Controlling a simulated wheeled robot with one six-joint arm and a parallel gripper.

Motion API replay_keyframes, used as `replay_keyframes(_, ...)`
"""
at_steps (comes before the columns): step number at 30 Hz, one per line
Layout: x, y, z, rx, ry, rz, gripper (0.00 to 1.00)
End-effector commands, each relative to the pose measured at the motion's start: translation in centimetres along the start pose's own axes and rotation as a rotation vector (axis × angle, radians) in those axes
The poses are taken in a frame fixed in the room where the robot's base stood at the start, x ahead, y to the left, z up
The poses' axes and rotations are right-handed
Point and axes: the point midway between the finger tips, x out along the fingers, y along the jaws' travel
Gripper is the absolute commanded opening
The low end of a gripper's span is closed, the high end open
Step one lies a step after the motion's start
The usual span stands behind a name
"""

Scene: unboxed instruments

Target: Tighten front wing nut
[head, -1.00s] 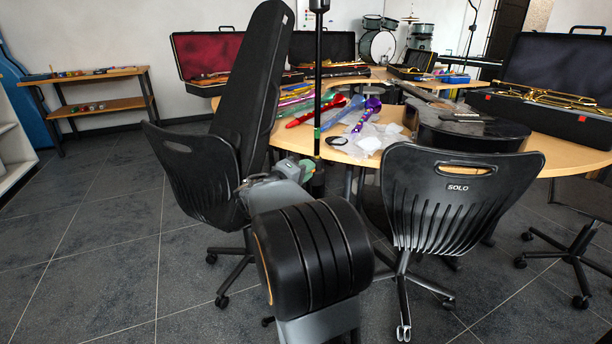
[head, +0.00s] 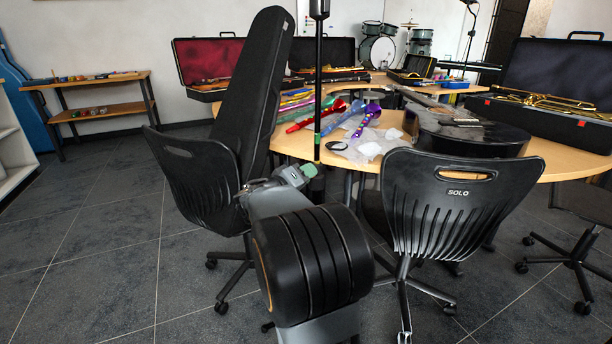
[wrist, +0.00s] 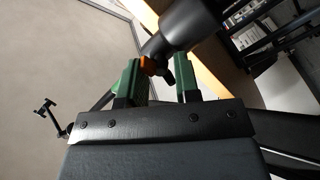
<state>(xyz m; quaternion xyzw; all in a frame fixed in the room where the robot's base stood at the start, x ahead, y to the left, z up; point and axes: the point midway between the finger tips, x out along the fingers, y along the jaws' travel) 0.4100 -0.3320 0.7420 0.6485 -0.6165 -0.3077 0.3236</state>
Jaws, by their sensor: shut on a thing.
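The black stand pole (head: 318,90) rises at the centre of the head view, and its lower end is hidden behind my arm. My gripper (head: 309,170) is at the low part of the pole, one green finger showing. In the wrist view my two green fingers (wrist: 160,78) stand a little apart around a small dark knob-like piece, which I take for the front wing nut (wrist: 168,76). An orange piece (wrist: 147,65) sits beside the left finger. A thick dark cylinder (wrist: 187,24) is just beyond. The exact contact is hard to see.
Black chairs stand left (head: 195,180) and right (head: 455,200) of my arm. A tall black case (head: 255,90) leans on the left chair. Behind is a wooden table (head: 545,165) with a guitar, open instrument cases and colourful tubes. Floor (head: 90,240) is clear at left.

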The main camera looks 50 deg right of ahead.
Motion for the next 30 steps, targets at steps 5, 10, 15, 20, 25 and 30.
replay_keyframes(5,0.0,-0.2,0.1,0.001,-0.002,-0.004,0.06)
replay_keyframes(10,0.0,-0.1,0.1,0.0,-0.002,-0.003,0.4)
replay_keyframes(15,0.0,-0.1,0.0,0.0,-0.001,-0.001,0.45)
replay_keyframes(20,-0.2,0.0,0.0,0.0,0.0,-0.001,0.45)
replay_keyframes(25,-2.1,0.1,-0.2,0.001,0.003,-0.003,0.45)
replay_keyframes(30,-5.7,0.2,-0.3,0.0,0.005,-0.005,0.45)
